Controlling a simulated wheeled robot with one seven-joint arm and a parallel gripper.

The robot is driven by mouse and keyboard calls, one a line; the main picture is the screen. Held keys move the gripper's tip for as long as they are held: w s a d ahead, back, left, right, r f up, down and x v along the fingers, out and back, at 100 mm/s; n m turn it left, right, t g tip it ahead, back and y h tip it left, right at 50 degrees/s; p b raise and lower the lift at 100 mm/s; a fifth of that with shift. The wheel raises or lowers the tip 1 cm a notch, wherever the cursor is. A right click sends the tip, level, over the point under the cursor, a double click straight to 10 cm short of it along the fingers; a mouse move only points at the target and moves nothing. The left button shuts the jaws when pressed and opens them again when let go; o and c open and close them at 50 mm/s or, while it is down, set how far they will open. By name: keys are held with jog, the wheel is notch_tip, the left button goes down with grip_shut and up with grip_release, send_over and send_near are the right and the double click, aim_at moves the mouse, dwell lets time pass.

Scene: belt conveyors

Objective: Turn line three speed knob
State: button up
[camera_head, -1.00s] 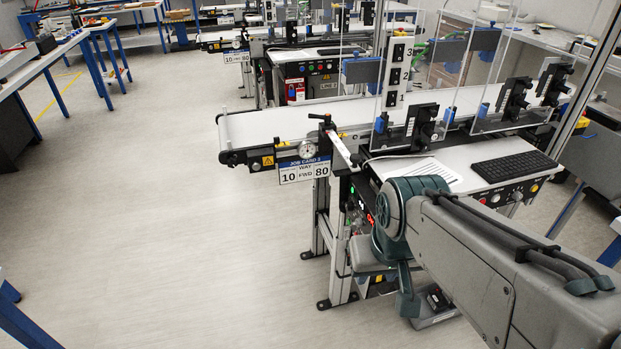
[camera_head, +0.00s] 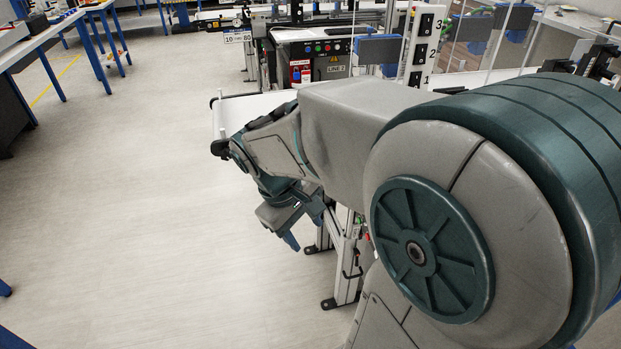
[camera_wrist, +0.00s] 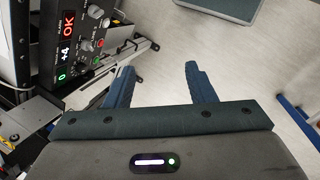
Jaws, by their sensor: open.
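A dark control panel (camera_wrist: 58,62) shows at the upper left of the wrist view, with a red "OK" display, a "+4" display and a green "0". Several small knobs and buttons (camera_wrist: 86,46) sit on its face; I cannot tell which is the line three speed knob. My gripper (camera_wrist: 160,82) is open, with its two blue fingers apart and nothing between them. The panel is to the left of the fingers, with no contact visible. In the head view my gripper (camera_head: 305,228) hangs beside the near conveyor's frame, and my arm hides the panel.
The near conveyor's belt end (camera_head: 234,112) shows behind my arm. Its frame leg (camera_head: 347,265) stands just right of my gripper. A Line 2 panel (camera_head: 313,52) and a switch post (camera_head: 420,48) are farther back.

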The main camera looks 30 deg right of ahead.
jog(key=w+d+f+n+g+h+b, duration=0.2)
jog(key=w+d+f+n+h+b, duration=0.4)
jog(key=w+f, duration=0.35)
jog(key=w+d+f+n+g+h+b, duration=0.1)
jog(key=w+d+f+n+h+b, duration=0.35)
jog(key=w+f+h+b, duration=0.5)
jog(key=s+d+f+n+y, duration=0.1)
jog(key=s+d, duration=0.2)
jog(key=d, duration=1)
jog(key=shift+s, duration=0.25)
jog(key=shift+d+p, duration=0.1)
jog(key=shift+p, duration=0.2)
jog(key=c, duration=1)
